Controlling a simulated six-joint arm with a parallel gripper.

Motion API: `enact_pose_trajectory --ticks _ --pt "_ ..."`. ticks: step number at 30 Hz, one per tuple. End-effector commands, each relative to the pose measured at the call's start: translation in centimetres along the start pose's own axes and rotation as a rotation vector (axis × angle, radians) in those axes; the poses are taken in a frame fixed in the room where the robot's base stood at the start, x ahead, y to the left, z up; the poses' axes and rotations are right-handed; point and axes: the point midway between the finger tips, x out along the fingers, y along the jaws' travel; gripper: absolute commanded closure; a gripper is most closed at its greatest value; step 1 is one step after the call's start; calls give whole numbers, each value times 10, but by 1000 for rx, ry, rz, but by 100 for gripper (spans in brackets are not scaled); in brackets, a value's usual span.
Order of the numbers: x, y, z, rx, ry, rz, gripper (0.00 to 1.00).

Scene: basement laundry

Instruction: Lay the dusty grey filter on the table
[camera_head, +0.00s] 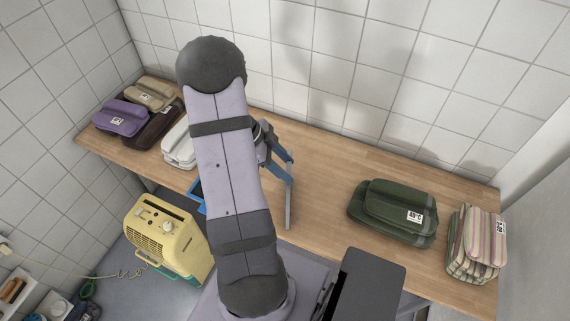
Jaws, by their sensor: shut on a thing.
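My gripper (288,178) shows just right of my arm, above the wooden table (325,205). Its blue fingers point toward the lower right and are shut on a thin grey piece, which looks like the dusty grey filter (288,209). The filter shows nearly edge-on as a narrow upright strip near the table's front edge. I cannot tell whether it touches the table. My arm hides part of the gripper and the middle-left of the table.
Folded purple (120,117), beige (150,93) and white (179,145) bundles lie at the left. A green bundle (393,212) and a striped one (477,243) lie at the right. Between them the table is clear. A yellow appliance (168,237) stands on the floor below.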

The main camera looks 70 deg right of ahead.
Motion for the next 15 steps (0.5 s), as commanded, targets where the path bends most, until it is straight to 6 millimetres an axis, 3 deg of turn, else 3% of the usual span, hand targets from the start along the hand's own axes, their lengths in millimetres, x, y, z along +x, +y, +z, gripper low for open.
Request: enact_pose_trajectory --ticks 13,14,15 --pt "4 0 2 1 0 -1 84" --pt "3 0 2 1 0 -1 50" --pt "2 0 2 1 0 -1 40"
